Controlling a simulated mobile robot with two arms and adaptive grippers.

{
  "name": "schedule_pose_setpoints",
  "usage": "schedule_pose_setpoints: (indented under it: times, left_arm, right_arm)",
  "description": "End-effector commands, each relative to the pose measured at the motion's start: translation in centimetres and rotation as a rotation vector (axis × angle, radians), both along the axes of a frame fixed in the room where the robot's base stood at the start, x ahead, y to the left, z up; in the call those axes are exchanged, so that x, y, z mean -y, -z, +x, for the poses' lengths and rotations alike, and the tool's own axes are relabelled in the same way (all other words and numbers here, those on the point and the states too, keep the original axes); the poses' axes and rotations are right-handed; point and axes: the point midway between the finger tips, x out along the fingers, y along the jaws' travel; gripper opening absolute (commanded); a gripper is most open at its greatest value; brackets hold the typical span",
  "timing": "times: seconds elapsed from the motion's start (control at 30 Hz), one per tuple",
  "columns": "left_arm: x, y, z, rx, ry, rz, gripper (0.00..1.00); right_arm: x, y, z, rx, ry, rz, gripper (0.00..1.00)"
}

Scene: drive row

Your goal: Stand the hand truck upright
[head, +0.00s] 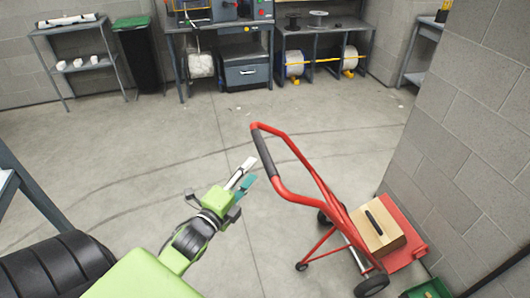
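The red hand truck (296,199) is at the right of the head view. It is tilted back, with its handle toward the upper left and a black grip (263,153) on the handle. Its large wheels (372,285) and a small rear wheel (301,266) are near the floor. A wooden box (378,228) with a dark slot sits at its red toe plate (405,257). My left gripper (251,169) is open and empty, with one white and one teal finger. In the picture its fingertips are just left of the handle, apparently not touching it. My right gripper is out of view.
A block wall (462,150) stands close on the right, with a green bin (428,289) at the lower right. Workbenches (325,27), a shelf (75,50) and a dark bin (140,55) line the back. The middle floor is clear.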

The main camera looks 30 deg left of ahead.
Motion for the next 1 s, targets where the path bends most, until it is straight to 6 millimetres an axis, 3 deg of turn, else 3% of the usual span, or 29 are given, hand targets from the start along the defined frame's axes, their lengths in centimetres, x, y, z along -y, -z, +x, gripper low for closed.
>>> schedule_pose_setpoints:
  times: [0.3,0.5,0.7,1.0]
  left_arm:
    - [-0.5,-0.1,5.7,0.001,0.0,0.0,0.38]
    - [-0.7,0.0,8.4,0.0,0.0,-0.001,0.38]
    - [-0.7,0.2,9.5,-0.001,0.001,-0.001,0.38]
    - [-0.7,0.2,9.6,0.0,0.001,-0.001,0.38]
  right_arm:
    - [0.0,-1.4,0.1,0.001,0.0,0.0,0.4]
    - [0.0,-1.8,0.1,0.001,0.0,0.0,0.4]
    - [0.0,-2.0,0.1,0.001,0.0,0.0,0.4]
    - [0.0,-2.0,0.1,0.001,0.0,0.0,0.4]
